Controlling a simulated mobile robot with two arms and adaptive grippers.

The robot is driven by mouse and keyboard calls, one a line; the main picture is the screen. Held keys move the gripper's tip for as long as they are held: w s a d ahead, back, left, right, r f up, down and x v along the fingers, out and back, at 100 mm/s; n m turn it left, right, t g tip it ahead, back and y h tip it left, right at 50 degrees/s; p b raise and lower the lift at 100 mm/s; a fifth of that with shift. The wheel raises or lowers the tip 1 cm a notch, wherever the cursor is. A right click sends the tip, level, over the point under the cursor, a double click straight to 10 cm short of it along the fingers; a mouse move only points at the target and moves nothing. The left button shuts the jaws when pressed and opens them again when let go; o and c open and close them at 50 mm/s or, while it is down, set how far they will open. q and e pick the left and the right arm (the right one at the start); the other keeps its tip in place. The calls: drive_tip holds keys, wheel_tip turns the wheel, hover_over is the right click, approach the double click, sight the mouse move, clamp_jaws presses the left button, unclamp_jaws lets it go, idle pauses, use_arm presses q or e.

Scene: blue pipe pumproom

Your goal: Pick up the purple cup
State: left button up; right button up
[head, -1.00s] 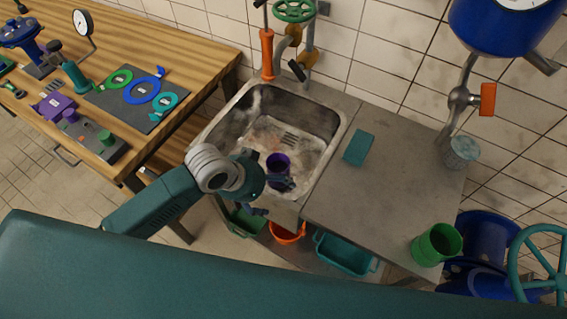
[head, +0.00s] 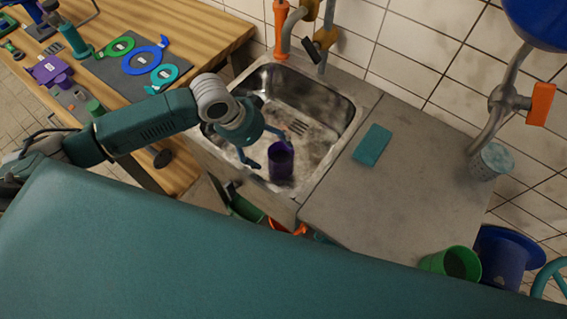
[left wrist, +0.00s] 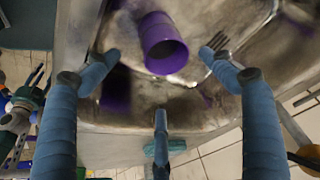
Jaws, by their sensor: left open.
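The purple cup (head: 281,162) stands in the metal sink (head: 349,121), near its front edge. My left gripper (head: 263,150) is open over the sink, just left of and above the cup. Its blue fingers are spread and hold nothing. In the left wrist view the purple cup (left wrist: 165,47) shows its open rim, between and beyond the spread fingers of the left gripper (left wrist: 159,75). I cannot tell whether any finger touches it. My right gripper is not in view.
A teal sponge-like block (head: 372,145) lies on the grey counter (head: 420,190) right of the sink. A green cup (head: 452,263) stands at the counter's front right. A faucet pipe (head: 291,30) rises behind the sink. A wooden table (head: 205,40) with gaskets is at left.

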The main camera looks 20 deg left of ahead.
use_arm(q)
drive_tip(key=f, duration=0.1)
approach(281, 157)
wheel_tip(281, 157, up, 3)
drive_tip(key=s+d, duration=0.2)
drive_tip(key=d, duration=0.1)
drive_tip(key=x, duration=0.5)
drive_tip(key=shift+s+a+f+p, duration=0.15)
drive_tip(key=shift+a+f+p, duration=0.05)
drive_tip(key=shift+f+p, duration=0.2)
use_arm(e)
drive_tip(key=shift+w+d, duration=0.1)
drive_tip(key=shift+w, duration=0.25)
use_arm(q)
drive_tip(key=c, duration=1.1)
